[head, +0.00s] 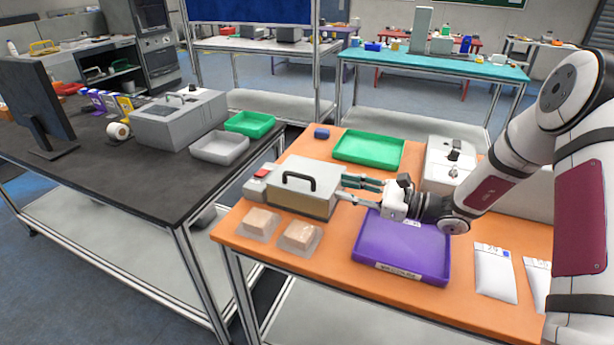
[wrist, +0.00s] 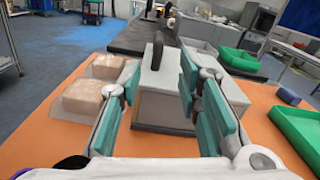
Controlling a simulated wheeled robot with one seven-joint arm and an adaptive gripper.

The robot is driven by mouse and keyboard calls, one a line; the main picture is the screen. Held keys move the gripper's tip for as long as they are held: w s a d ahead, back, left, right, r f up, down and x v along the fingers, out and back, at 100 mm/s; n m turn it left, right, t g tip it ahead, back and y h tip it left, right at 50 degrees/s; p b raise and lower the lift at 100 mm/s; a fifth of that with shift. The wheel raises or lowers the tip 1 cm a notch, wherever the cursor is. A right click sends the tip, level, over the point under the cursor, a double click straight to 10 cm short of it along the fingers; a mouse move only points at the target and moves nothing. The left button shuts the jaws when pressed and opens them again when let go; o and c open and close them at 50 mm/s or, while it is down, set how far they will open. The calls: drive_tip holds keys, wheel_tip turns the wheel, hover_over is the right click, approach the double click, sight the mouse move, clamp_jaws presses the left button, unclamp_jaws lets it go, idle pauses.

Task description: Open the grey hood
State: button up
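The grey hood (head: 301,187) is a box-shaped lid with a black arched handle (head: 298,180) on top, sitting on a tan base at the left part of the orange table. It looks closed. In the wrist view the hood (wrist: 201,82) is straight ahead, with its handle (wrist: 157,50) standing up. My gripper (head: 352,190) is at the right side of the hood, with its teal fingers pointing at it. In the wrist view the fingers (wrist: 160,105) are wide apart with nothing between them. I cannot tell whether a finger touches the hood.
On the orange table (head: 350,285), a purple tray (head: 405,247) lies below my gripper and a green tray (head: 368,150) behind it. Two wrapped packages (head: 300,236) (head: 262,223) lie in front of the hood. A grey device (head: 448,163) stands right; white envelopes (head: 493,272) lie at front right.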

sight(306, 178)
drive_tip(key=x, duration=1.1)
drive_tip(key=shift+a+p, duration=0.1)
drive_tip(key=shift+p, duration=0.3)
clamp_jaws()
